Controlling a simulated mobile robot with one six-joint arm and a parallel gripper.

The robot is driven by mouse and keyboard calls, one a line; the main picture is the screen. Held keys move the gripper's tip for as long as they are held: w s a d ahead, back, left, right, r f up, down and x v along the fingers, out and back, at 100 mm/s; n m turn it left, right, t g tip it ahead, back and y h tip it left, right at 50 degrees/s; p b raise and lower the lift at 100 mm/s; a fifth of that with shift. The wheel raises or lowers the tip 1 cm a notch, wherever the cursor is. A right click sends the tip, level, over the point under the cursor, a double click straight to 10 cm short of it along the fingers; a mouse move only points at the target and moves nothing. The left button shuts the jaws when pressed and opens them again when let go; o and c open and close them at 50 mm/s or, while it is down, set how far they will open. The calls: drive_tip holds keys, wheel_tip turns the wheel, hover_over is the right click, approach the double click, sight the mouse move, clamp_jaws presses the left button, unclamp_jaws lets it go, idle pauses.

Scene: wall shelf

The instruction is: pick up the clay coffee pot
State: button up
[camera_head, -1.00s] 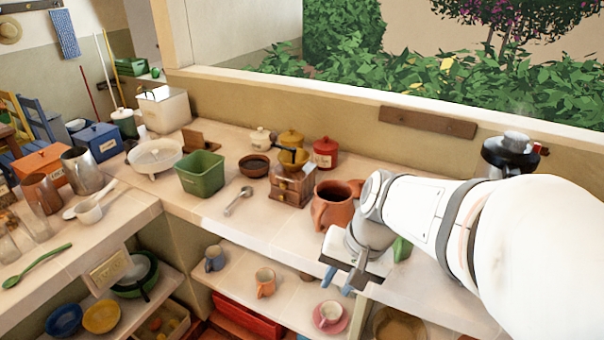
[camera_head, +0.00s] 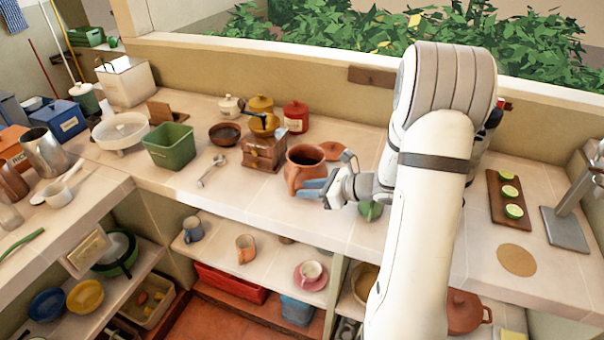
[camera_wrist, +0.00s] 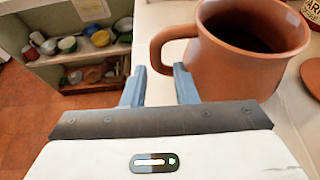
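The clay coffee pot (camera_head: 303,161) is a round terracotta vessel standing upright and open-topped on the counter. In the wrist view its body (camera_wrist: 250,65) fills the upper right, with its loop handle (camera_wrist: 160,50) facing left. My gripper (camera_head: 315,190) is low over the counter at the pot's front right side in the head view. In the wrist view my gripper (camera_wrist: 158,86) is open, its two blue fingers apart. The handle shows between and just beyond the fingertips. I cannot tell whether the right finger touches the pot.
A terracotta lid (camera_head: 333,151) lies behind the pot. A wooden coffee grinder (camera_head: 264,150) stands to its left, near a red canister (camera_head: 296,117). A green leaf-shaped thing (camera_head: 370,210) is beside my arm. A lower shelf (camera_head: 240,270) holds cups.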

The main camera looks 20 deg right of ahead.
sight(292, 193)
drive_tip(key=p+x, duration=0.1)
drive_tip(key=x, duration=0.4)
drive_tip(key=shift+a+f, duration=0.2)
drive_tip(key=shift+a, duration=0.15)
clamp_jaws()
drive_tip(key=shift+w+r, duration=0.1)
idle(0.9)
